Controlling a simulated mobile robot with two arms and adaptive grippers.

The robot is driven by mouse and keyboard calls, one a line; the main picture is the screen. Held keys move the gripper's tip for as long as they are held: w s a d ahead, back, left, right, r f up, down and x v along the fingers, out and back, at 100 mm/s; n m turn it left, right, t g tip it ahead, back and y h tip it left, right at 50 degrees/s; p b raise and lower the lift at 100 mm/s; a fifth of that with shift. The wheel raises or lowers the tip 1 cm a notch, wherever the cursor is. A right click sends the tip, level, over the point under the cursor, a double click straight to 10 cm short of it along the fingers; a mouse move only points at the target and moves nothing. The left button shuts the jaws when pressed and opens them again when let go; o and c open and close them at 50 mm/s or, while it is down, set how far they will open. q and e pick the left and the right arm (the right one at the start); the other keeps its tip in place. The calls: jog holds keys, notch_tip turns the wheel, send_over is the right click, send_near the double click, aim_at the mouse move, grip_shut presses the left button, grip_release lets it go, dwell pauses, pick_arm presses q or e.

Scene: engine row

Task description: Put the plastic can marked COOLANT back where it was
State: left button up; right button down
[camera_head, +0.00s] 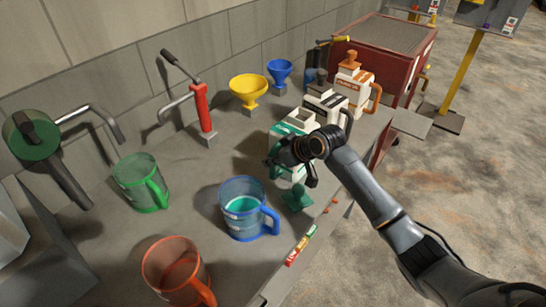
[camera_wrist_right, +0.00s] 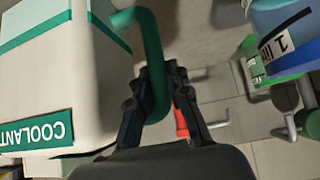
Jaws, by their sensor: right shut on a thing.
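The COOLANT can (camera_head: 289,131) is white with green bands, and its lettering shows in the right wrist view (camera_wrist_right: 45,130). In the head view it is at the near end of a row of cans by the bench's right edge. My right gripper (camera_head: 279,156) is shut on its green handle (camera_wrist_right: 155,60), one finger on each side. My gripper and wrist hide part of the can. It looks about upright; I cannot tell whether its base touches the bench. A green cap (camera_head: 297,197) stands on the bench just in front of it. My left gripper is not in view.
A black-trimmed can (camera_head: 325,105) and an orange-trimmed can (camera_head: 354,85) stand behind. A blue jug (camera_head: 240,189) with teal liquid is in front, and green (camera_head: 138,176) and orange (camera_head: 170,260) jugs are further left. A small red-green stick (camera_head: 301,246) lies by the front edge.

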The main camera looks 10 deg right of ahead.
jog(key=c, duration=1.7)
grip_release()
jog(key=o, duration=0.4)
jog(key=shift+s, duration=0.1)
jog(key=b+v, duration=0.1)
jog(key=v, duration=1.1)
jog(key=shift+b, duration=0.35)
